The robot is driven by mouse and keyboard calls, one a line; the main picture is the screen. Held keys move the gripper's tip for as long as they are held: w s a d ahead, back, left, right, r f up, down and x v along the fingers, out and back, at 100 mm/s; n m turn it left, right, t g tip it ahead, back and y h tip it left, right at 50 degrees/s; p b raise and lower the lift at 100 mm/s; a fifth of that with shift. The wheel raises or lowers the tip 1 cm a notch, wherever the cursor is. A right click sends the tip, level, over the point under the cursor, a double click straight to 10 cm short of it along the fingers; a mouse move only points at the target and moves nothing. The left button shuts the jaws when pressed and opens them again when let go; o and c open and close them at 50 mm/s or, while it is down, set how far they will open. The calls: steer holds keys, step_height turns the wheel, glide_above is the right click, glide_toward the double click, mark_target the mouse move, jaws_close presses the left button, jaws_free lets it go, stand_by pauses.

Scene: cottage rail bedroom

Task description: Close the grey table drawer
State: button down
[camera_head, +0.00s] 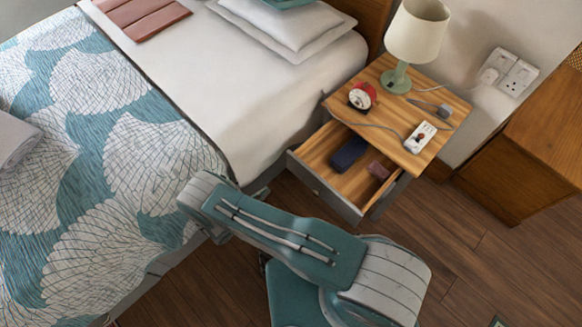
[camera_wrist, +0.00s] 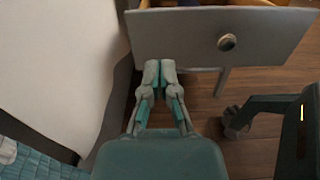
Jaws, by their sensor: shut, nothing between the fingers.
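The grey table drawer (camera_head: 335,199) is pulled out from the wooden-topped bedside table (camera_head: 440,92). In the head view a dark blue item (camera_head: 348,153) and a small purplish item (camera_head: 378,171) lie inside it. In the wrist view the drawer's grey front (camera_wrist: 180,38) with a round dark knob (camera_wrist: 227,42) fills the upper part. My gripper (camera_wrist: 159,64) is shut and empty, just in front of the left half of the drawer front, left of the knob. I cannot tell whether the fingertips touch it. In the head view the fingers are hidden behind my arm.
The bed (camera_head: 262,98) stands close along the drawer's left side. A wooden cabinet (camera_head: 520,150) stands at right. Wooden floor (camera_head: 470,270) is open in front.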

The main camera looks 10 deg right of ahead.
mark_target(298, 163)
steer(key=x, duration=1.4)
steer(key=shift+f, duration=0.1)
